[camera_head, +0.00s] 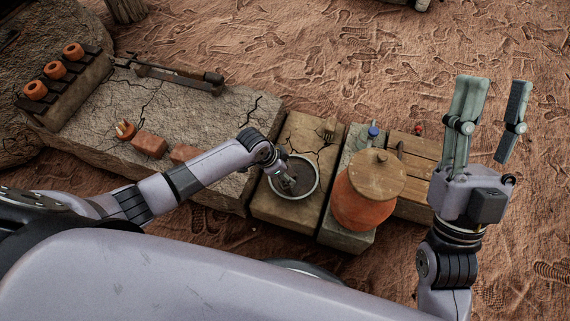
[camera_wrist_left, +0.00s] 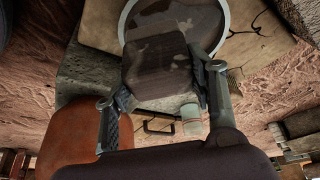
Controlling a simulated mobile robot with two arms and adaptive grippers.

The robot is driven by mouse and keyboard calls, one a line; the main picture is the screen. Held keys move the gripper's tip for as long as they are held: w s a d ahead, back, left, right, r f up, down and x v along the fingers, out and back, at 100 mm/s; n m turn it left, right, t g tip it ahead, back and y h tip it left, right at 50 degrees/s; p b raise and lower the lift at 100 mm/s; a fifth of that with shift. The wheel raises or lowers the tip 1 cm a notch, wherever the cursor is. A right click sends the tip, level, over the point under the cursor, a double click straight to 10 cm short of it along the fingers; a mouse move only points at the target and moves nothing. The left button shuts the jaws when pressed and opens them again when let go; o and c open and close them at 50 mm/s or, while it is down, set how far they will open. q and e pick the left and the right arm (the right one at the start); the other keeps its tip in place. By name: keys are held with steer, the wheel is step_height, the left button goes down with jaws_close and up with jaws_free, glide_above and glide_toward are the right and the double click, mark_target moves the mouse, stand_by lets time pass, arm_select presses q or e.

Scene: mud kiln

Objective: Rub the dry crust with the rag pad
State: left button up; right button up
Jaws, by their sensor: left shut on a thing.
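A round dish (camera_head: 315,187) with a pale rim lies on a cracked stone block in the head view, just right of the long slab. Its inside shows brown, patchy crust (camera_head: 294,165); the dish also fills the top of the left wrist view (camera_wrist_left: 225,20), with dark patches of crust (camera_wrist_left: 180,14). My left gripper (camera_head: 287,182) reaches down into the dish. In the left wrist view it is shut on a brown, block-like rag pad (camera_wrist_left: 155,65). I cannot tell whether the pad touches the crust. My right gripper (camera_head: 490,115) is raised at the right, fingers apart and empty.
An orange pot (camera_head: 362,208) with a wooden lid (camera_head: 376,174) stands close right of the dish.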

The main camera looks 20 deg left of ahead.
arm_select(q)
steer(key=shift+r+p, duration=0.3)
steer(key=shift+r, duration=0.1)
steer(key=shift+r+p, duration=0.3)
steer(key=shift+p, duration=0.05)
steer(key=shift+r+p, duration=0.3)
steer(key=shift+p, duration=0.1)
steer(key=shift+r+p, duration=0.25)
steer(key=shift+p, duration=0.05)
arm_select(e)
steer(key=w+f+g+h, duration=0.3)
steer(key=w+f+g, duration=0.3)
steer(key=f, duration=0.4)
steer(key=shift+w+a+f+g, duration=0.2)
steer(key=shift+w+g, duration=0.1)
steer(key=shift+g, duration=0.5)
